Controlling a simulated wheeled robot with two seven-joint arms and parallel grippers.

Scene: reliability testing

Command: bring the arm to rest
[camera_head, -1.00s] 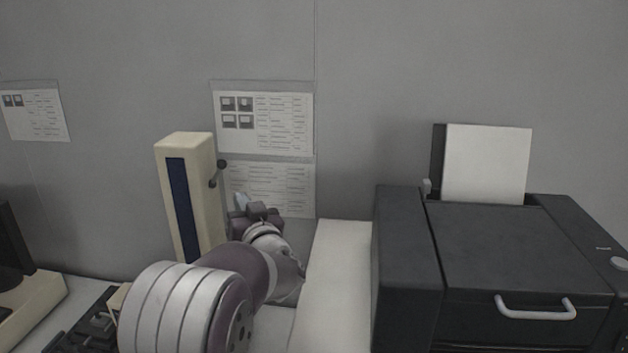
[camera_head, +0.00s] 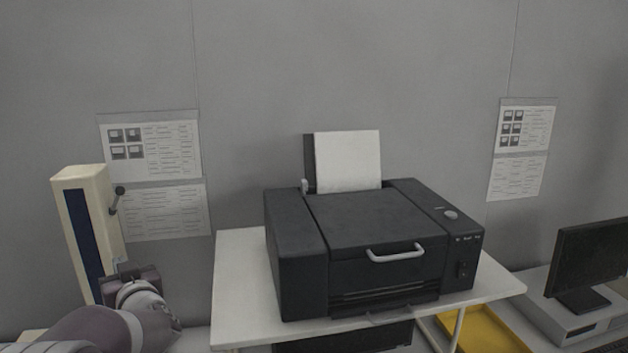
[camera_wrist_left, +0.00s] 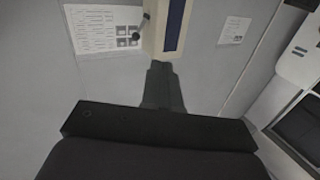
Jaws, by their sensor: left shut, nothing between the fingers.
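My left arm comes in at the lower left of the head view. Its gripper (camera_head: 130,277) is in front of the beige column with a dark blue strip (camera_head: 88,225), and the fingers are mostly hidden there behind the wrist. In the left wrist view the gripper (camera_wrist_left: 161,70) is shut with nothing between its fingers. The column (camera_wrist_left: 166,32) rises just beyond the fingertips; I cannot tell whether they touch. My right gripper is not in view.
A black printer (camera_head: 370,250) with paper (camera_head: 348,160) stands on a white table (camera_head: 238,300) right of my arm. A yellow tray (camera_head: 480,330) and a monitor (camera_head: 590,262) are farther right. Printed sheets (camera_head: 150,150) hang on the grey wall.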

